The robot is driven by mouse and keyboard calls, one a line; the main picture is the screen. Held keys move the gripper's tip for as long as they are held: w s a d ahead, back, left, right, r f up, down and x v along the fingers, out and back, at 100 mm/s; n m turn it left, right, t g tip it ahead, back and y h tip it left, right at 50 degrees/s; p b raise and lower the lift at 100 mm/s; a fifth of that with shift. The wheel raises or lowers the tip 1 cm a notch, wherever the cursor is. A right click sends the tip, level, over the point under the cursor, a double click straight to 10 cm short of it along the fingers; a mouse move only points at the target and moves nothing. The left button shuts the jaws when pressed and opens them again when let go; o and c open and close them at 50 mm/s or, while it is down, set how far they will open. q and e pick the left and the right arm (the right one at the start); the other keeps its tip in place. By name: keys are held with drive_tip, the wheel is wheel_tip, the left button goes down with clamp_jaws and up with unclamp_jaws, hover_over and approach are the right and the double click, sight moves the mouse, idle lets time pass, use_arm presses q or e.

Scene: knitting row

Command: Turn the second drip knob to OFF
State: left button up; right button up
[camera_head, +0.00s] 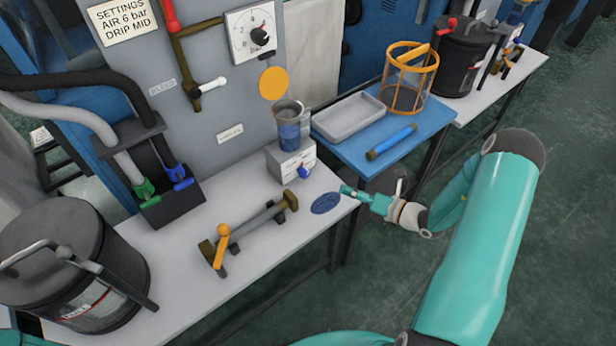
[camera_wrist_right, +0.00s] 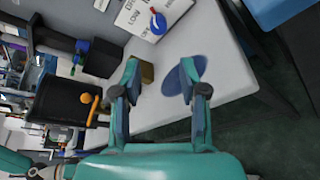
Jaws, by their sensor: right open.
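A pale drip box (camera_head: 290,160) with a blue knob (camera_head: 303,170) on its front stands on the near white table, under a clear cup of blue liquid (camera_head: 289,125). In the right wrist view the knob (camera_wrist_right: 157,22) sits on the box's lettered face (camera_wrist_right: 138,14), ahead of the fingers. My right gripper (camera_head: 352,192) is at the table's right end, to the right of the knob and apart from it. Its two fingers (camera_wrist_right: 161,75) are spread and empty. The knob's exact setting is too small to read. My left gripper is not in view.
A blue disc (camera_head: 326,203) lies near my right gripper. A brass-ended bar (camera_head: 250,228) lies left of it. A blue table (camera_head: 352,152) holds a grey tray (camera_head: 349,117) and an orange-framed basket (camera_head: 408,80). A similar station with a black drum (camera_head: 462,60) stands farther back.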

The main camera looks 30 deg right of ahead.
sight(307, 176)
drive_tip(key=p+x, duration=0.1)
drive_tip(key=x, duration=1.5)
drive_tip(key=shift+a+f+p, duration=0.1)
drive_tip(key=shift+a+p, duration=0.05)
drive_tip(key=shift+p, duration=0.15)
drive_tip(key=c, duration=0.7)
drive_tip(key=shift+d, duration=0.35)
clamp_jaws()
drive_tip(key=shift+a, duration=0.2)
